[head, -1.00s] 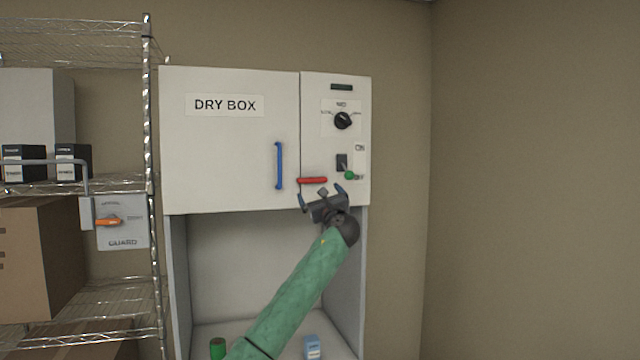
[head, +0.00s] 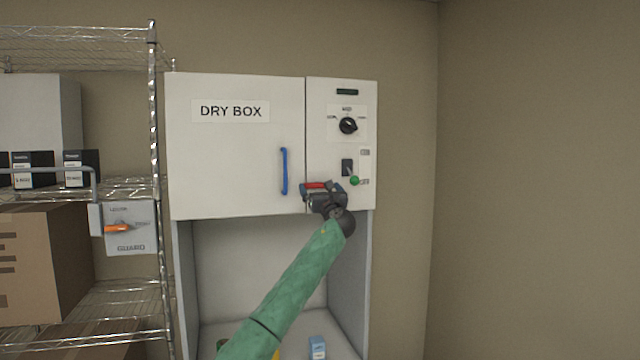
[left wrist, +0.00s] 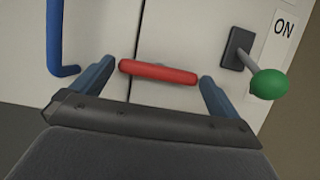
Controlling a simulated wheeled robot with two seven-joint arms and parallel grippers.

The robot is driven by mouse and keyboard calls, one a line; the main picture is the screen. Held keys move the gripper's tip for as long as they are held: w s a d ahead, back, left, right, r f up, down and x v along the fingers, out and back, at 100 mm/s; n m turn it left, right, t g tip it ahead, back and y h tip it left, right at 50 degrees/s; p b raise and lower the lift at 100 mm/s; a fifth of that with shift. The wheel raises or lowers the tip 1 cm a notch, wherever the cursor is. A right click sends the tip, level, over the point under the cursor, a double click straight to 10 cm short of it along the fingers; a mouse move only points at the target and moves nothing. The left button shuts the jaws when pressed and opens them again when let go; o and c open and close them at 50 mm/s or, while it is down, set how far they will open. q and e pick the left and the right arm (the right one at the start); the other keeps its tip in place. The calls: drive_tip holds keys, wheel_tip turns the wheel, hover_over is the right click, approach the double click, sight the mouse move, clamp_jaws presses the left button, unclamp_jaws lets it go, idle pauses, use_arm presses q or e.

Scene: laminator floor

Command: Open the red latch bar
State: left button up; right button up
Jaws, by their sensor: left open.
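The red latch bar (head: 316,186) lies level across the seam between the dry box door (head: 235,160) and the control panel, near their lower edge. In the left wrist view the red latch bar (left wrist: 158,73) sits between the two blue fingers, with a small gap at each end. My left gripper (head: 322,190) is open around the bar; in the left wrist view the left gripper (left wrist: 155,88) has one finger beyond each end of it. The gripper hides part of the bar in the head view. My right gripper is not in view.
A blue door handle (head: 284,171) is left of the bar. A green-knobbed lever (left wrist: 268,83) juts out close to the right finger. A black dial (head: 348,125) is above. A wire shelf (head: 155,200) with boxes and an orange-handled guard switch (head: 118,229) stands left.

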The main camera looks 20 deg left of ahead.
use_arm(q)
drive_tip(key=shift+w+a+r, duration=0.25)
drive_tip(key=shift+w+a, duration=0.05)
drive_tip(key=shift+w, duration=0.15)
